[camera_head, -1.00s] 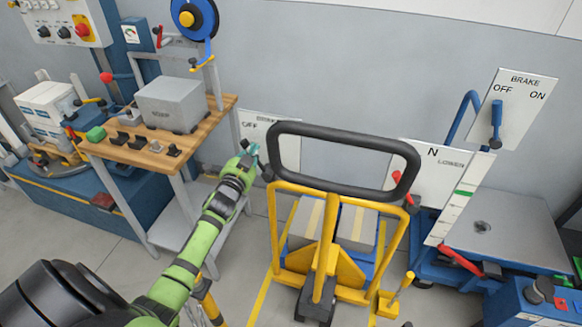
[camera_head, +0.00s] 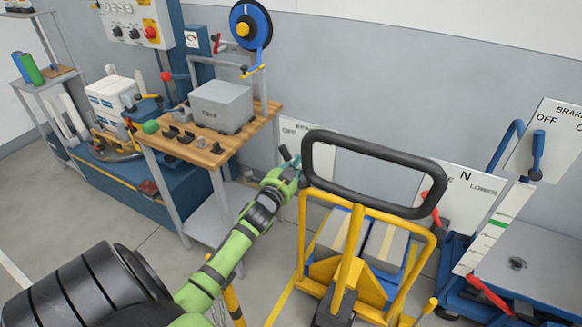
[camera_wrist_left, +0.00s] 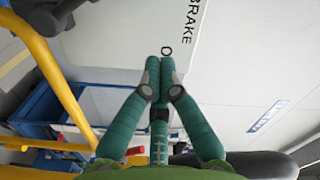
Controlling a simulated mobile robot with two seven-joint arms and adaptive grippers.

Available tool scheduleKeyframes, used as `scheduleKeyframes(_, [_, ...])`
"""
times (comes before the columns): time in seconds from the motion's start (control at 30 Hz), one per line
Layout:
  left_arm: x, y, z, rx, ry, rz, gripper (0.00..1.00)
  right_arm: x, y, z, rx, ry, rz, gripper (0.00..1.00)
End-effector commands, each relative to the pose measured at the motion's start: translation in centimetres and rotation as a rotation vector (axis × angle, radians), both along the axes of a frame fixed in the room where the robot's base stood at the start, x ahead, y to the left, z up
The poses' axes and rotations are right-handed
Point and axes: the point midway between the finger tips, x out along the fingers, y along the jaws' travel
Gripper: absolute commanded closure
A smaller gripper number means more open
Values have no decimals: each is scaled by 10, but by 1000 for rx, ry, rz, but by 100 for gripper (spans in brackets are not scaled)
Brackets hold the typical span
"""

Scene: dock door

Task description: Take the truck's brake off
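The yellow truck (camera_head: 346,258) stands in front of the grey wall, with a black loop handle (camera_head: 372,152) on top. Behind its left side is a white BRAKE board (camera_head: 318,160), partly hidden by the handle. My left gripper (camera_head: 291,160) is just left of the handle, in front of the board. In the left wrist view its teal fingers (camera_wrist_left: 160,76) are together, with nothing clearly visible between them. I cannot make out the truck's brake lever. My right gripper is out of view.
A wooden bench (camera_head: 205,150) with a grey box (camera_head: 221,106) stands left of my arm. At right are a blue lift table (camera_head: 540,262), a LOWER board (camera_head: 462,195) and another BRAKE board (camera_head: 552,150) with a blue lever (camera_head: 537,155). Floor is open at left.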

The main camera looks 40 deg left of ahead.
Motion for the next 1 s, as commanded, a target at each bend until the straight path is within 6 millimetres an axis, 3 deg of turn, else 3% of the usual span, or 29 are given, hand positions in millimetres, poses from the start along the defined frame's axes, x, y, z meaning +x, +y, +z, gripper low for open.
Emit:
scheduleKeyframes(0.13, [-29,-7,-3,1,1,2,100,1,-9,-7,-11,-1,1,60])
scheduleKeyframes(0.4, [-60,-16,0,1,0,2,100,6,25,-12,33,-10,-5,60])
scheduleKeyframes(0.7, [-65,-17,1,1,0,3,100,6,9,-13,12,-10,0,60])
scheduleKeyframes(1.0, [-64,-17,1,1,-1,2,100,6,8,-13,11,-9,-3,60])
